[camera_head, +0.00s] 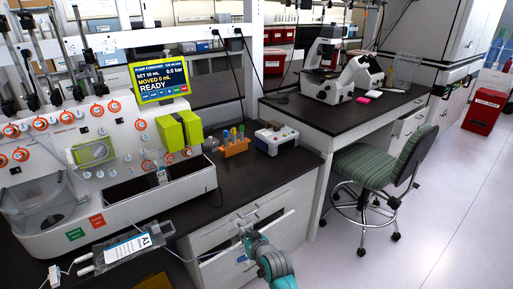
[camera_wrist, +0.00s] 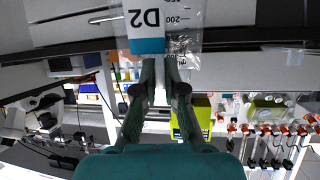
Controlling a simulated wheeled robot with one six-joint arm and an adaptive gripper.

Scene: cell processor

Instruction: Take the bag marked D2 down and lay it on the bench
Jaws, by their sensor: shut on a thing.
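The bag marked D2 (camera_wrist: 188,18) is a clear bag with printed volume marks and a white and blue label. It shows at the top of the wrist view, partly cut off by the frame. My gripper (camera_wrist: 160,66) is shut on the near end of this bag. In the head view my gripper (camera_head: 243,236) is in front of the bench's drawers, low and right of the pump machine. I cannot make out the D2 bag clearly there. Another clear bag (camera_head: 98,262) with a white label lies at the bench's front left.
The dark bench top (camera_head: 215,207) has a narrow clear strip in front of the machine (camera_head: 205,180). An orange tube rack (camera_head: 234,147) and a small device (camera_head: 276,138) stand behind. A green chair (camera_head: 372,172) stands on the right.

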